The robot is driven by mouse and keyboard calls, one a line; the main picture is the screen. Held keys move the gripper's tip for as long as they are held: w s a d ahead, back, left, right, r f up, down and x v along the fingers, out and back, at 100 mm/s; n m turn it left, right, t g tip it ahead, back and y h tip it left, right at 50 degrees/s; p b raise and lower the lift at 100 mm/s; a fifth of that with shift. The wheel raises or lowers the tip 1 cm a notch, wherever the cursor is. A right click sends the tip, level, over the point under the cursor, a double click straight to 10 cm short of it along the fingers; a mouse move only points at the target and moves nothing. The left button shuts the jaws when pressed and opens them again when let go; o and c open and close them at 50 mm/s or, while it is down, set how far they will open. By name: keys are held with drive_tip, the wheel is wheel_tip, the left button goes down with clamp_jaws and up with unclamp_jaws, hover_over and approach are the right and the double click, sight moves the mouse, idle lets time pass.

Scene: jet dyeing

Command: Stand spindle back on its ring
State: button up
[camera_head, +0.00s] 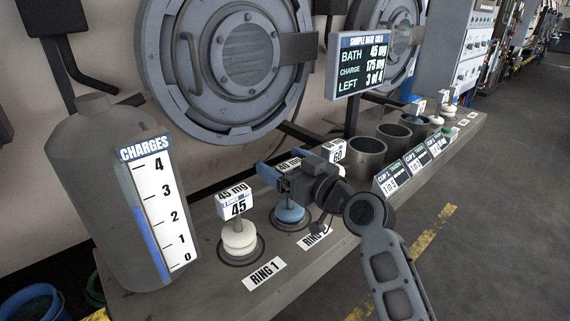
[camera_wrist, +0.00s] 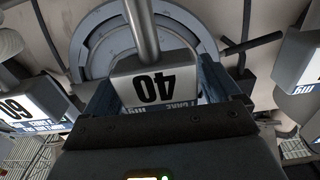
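A spindle with a white block marked 40 (camera_wrist: 152,88) and a blue disc base (camera_head: 290,212) stands upright at the ring 2 place. My gripper (camera_head: 285,175) reaches in from the right, with its fingers on both sides of the block. In the wrist view the fingers (camera_wrist: 158,95) lie close against the block's sides and appear shut on it. The blue disc looks over the dark ring (camera_head: 274,222); whether it touches the ring is hard to tell. The ring 2 label (camera_head: 312,238) is partly hidden by my arm.
A spindle marked 45 (camera_head: 239,240) with white discs stands on ring 1 at left. A block marked 60 (camera_head: 337,151) is close behind my gripper. Several grey cups (camera_head: 366,158) line the bench to the right. A grey charges tank (camera_head: 95,215) stands left. Round machine doors (camera_head: 228,62) are behind.

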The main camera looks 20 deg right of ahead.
drive_tip(key=shift+o, duration=0.2)
drive_tip(key=shift+r, duration=0.15)
drive_tip(key=b+v, duration=0.2)
drive_tip(key=v, duration=1)
drive_tip(key=s+f+m+g+h, duration=0.2)
drive_tip(key=s+f+m+h, duration=0.25)
drive_tip(key=s+f, duration=1.05)
drive_tip(key=s+a+r, duration=0.1)
drive_tip(key=s+r, duration=0.1)
drive_tip(key=s, duration=1)
drive_tip(key=s+a+r+h, duration=0.1)
drive_tip(key=s+a+r, duration=0.1)
drive_tip(key=s, duration=1)
drive_tip(key=shift+a+r+n, duration=0.3)
drive_tip(key=shift+r+n, duration=0.15)
drive_tip(key=shift+r, duration=0.2)
